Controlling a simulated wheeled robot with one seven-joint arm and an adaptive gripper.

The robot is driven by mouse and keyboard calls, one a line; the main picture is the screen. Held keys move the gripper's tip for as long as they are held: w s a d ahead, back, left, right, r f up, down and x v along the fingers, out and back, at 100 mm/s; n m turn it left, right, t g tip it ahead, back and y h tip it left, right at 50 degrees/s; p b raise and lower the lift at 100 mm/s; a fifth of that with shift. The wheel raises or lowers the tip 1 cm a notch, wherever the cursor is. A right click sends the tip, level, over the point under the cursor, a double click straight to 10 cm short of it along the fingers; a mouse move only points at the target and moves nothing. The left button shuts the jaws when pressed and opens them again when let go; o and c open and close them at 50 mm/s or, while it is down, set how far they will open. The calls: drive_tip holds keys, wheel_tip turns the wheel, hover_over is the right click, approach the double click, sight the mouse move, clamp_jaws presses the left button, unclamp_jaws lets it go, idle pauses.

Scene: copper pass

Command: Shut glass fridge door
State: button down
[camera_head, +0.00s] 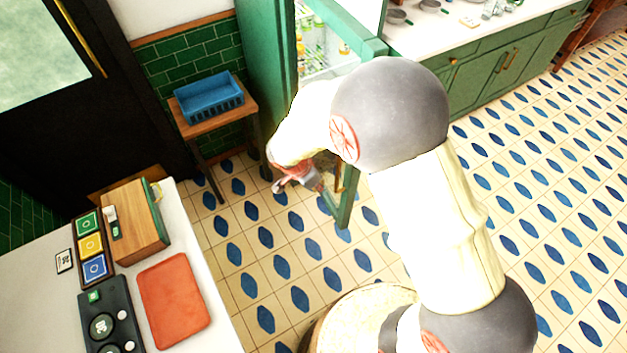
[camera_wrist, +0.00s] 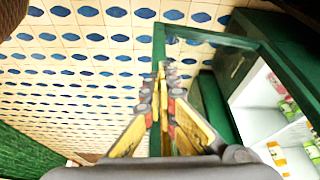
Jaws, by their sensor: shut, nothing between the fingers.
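The glass fridge door stands open. Its green frame (camera_head: 345,208) shows beyond my arm in the head view, with a brass-coloured handle piece beside it. In the wrist view the green door frame (camera_wrist: 205,37) rises behind my fingers, and floor tiles show through the pane. The green fridge body (camera_head: 264,60) stands at the back, with bottles inside. My gripper (camera_head: 281,187) is shut and empty, left of the door frame's lower part. In the wrist view its fingers (camera_wrist: 161,72) overlap the frame's edge; contact cannot be told. My arm hides much of the door.
A blue crate (camera_head: 210,98) sits on a small wooden table left of the fridge. A white counter (camera_head: 205,307) with an orange board (camera_head: 174,298) is at lower left. Green cabinets (camera_head: 505,68) stand at upper right. Tiled floor is open at right.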

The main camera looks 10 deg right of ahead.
drive_tip(key=d, duration=0.1)
drive_tip(key=w+d, duration=0.1)
drive_tip(key=d, duration=0.1)
drive_tip(key=shift+w+d+r, duration=0.1)
drive_tip(key=shift+w+d, duration=0.2)
